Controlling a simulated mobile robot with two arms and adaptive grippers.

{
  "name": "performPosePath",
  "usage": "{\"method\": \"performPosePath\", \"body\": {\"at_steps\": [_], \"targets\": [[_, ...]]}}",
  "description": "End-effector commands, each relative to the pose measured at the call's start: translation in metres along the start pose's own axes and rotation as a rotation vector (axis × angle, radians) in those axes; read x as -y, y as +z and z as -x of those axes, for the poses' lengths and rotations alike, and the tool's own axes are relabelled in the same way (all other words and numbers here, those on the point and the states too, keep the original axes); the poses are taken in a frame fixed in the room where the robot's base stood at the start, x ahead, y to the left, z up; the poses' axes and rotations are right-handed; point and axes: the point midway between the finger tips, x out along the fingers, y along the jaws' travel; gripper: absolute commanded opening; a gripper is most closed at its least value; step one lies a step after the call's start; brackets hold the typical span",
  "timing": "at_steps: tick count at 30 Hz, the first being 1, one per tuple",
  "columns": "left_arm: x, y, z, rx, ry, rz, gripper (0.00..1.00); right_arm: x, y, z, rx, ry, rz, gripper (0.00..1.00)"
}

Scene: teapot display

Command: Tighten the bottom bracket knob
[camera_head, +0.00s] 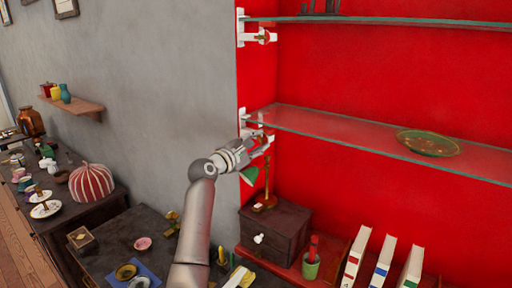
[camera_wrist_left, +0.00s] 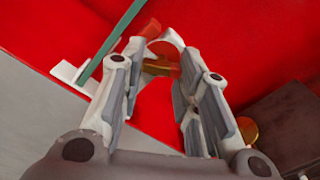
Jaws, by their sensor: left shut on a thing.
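The bottom bracket (camera_head: 245,122) is white and fixed to the wall's corner under the lower glass shelf; its white edge also shows in the left wrist view (camera_wrist_left: 68,73). My left gripper (camera_head: 263,141) is right at this bracket, just below the shelf. In the left wrist view its fingers (camera_wrist_left: 162,62) are closed around the bottom bracket knob (camera_wrist_left: 160,68), with gold, red and white parts showing between and beyond the tips. The fingers hide part of the knob, and its turn angle cannot be told. My right gripper is not in view.
The lower glass shelf (camera_head: 330,133) bears a patterned plate (camera_head: 428,142). An upper bracket (camera_head: 241,28) has a similar knob (camera_head: 266,36). Below my gripper stand a green-shaded lamp (camera_head: 250,176) and a dark cabinet (camera_head: 275,234). Books (camera_head: 383,262) stand at lower right.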

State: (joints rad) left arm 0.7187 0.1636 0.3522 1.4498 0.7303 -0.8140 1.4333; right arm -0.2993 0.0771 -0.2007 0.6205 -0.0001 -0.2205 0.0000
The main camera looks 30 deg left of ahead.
Motion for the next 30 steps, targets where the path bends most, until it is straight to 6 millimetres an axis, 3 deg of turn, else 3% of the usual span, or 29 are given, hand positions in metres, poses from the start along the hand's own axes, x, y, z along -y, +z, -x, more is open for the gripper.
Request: {"method": "performPosePath", "body": {"at_steps": [30], "targets": [[0.0,0.0,0.0,0.0,-0.004,-0.969,0.06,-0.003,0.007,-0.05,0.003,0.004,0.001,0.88]]}}
